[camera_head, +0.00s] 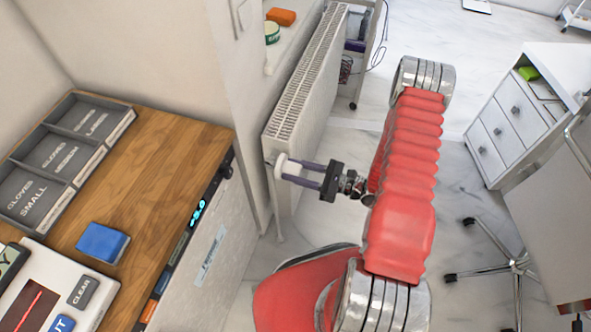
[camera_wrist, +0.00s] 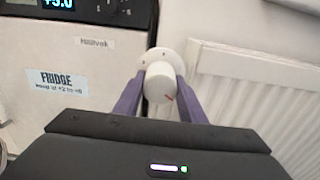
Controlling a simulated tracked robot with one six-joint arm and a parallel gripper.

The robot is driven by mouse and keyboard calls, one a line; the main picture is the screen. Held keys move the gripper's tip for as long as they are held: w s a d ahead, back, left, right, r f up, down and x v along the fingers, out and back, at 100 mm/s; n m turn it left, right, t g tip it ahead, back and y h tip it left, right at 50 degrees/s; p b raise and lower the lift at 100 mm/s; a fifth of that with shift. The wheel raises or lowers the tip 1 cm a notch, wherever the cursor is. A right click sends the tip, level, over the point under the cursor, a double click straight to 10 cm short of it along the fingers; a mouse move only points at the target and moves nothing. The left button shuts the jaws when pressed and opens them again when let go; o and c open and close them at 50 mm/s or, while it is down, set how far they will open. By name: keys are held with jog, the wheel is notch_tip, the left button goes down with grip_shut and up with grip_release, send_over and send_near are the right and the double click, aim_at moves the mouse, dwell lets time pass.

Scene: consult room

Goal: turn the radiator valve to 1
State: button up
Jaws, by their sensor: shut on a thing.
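The white radiator valve (camera_wrist: 158,84) is a round knob with a small red mark on its lower right face, seen in the wrist view. A wider white collar with small dark marks shows behind it. Its numbers are too small to read. My gripper (camera_wrist: 158,95) has its two purple fingers on either side of the knob and is shut on it. In the head view my gripper (camera_head: 291,170) reaches left to the valve (camera_head: 279,166) at the lower near end of the white radiator (camera_head: 301,105); the fingers partly hide the knob there.
A fridge (camera_head: 208,250) with a lit display stands left of the valve under a wooden top (camera_head: 165,165). A white drawer cabinet (camera_head: 508,130) and a wheeled chair base (camera_head: 515,265) are at the right. Pale floor lies between.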

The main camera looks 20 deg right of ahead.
jog(key=shift+a, duration=0.1)
jog(key=shift+a, duration=0.1)
dwell(0.6)
jog(key=shift+n, duration=0.8)
jog(key=n, duration=0.2)
jog(key=shift+n, duration=0.3)
jog(key=n, duration=0.3)
jog(key=shift+n, duration=2.3)
